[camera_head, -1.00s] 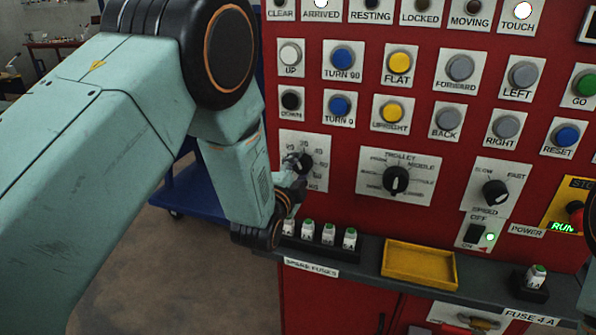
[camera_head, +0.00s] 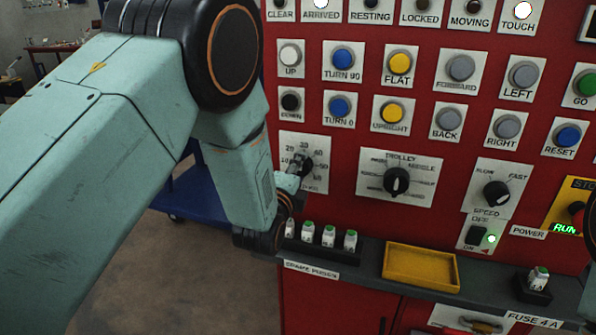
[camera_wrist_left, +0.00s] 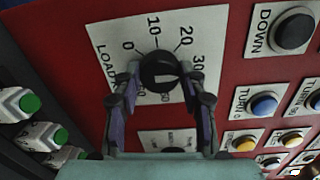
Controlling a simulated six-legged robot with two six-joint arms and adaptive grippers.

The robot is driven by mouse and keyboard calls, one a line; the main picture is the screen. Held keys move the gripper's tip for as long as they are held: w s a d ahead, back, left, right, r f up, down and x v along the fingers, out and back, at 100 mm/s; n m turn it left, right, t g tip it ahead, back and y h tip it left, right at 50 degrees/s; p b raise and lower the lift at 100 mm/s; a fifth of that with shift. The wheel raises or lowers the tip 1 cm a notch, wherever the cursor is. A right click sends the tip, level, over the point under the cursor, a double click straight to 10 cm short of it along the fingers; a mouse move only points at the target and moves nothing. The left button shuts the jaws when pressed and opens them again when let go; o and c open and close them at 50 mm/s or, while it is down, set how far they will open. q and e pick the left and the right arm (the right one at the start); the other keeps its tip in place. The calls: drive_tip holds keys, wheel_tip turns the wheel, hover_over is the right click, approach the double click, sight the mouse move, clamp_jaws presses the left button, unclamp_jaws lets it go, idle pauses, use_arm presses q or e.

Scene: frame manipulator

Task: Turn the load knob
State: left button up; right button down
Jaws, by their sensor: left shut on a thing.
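The load knob (camera_head: 307,157) is a round black knob on a white dial plate at the left of the red panel. My left gripper (camera_head: 299,168) reaches it from the lower left and partly hides it in the head view. In the left wrist view the knob (camera_wrist_left: 160,69) sits between the two fingers of my left gripper (camera_wrist_left: 162,77), which is shut on it. The scale around it shows 0, 10, 20 and 30; its lower marks are partly covered. I cannot make out the knob's pointer. My right gripper is not in view.
The trolley knob (camera_head: 397,181) is right of the load dial, with rows of buttons above. Below, a grey ledge bears spare fuses (camera_head: 328,236) and a yellow tray (camera_head: 420,266). A blue cart (camera_head: 190,198) stands behind my left arm.

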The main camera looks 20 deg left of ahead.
use_arm(q)
drive_tip(key=shift+s+f, duration=0.15)
drive_tip(key=shift+f, duration=0.15)
drive_tip(key=o, duration=0.8)
drive_tip(key=shift+o, duration=1.4)
drive_tip(key=shift+r, duration=0.2)
drive_tip(key=shift+o, duration=0.3)
drive_tip(key=s, duration=1.2)
drive_tip(key=shift+r, duration=0.3)
